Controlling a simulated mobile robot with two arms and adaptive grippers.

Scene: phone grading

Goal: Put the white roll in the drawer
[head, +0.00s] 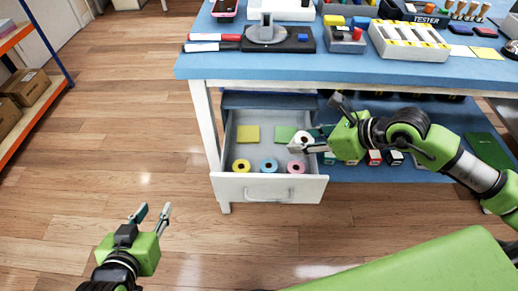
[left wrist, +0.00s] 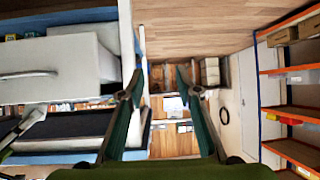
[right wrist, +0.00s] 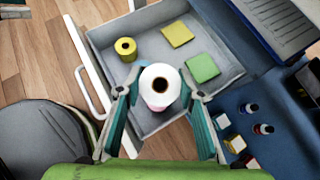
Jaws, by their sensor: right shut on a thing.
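The white roll (head: 304,136) is held between the fingers of my right gripper (head: 309,142), above the right part of the open drawer (head: 228,190). In the right wrist view the white roll (right wrist: 172,93) sits between the fingertips, its hole facing the camera. A yellow roll (head: 241,165), a blue roll (head: 268,165) and a pink roll (head: 296,167) stand in a row inside the drawer near its front. My left gripper (head: 152,213) is open and empty, over the floor left of the drawer.
A yellow note pad (head: 248,133) and a green note pad (head: 284,134) lie at the back of the drawer. The blue tabletop (head: 330,68) overhangs the drawer's rear. Small boxes stand on the lower shelf right of it. An orange-edged shelf (head: 40,105) is far left.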

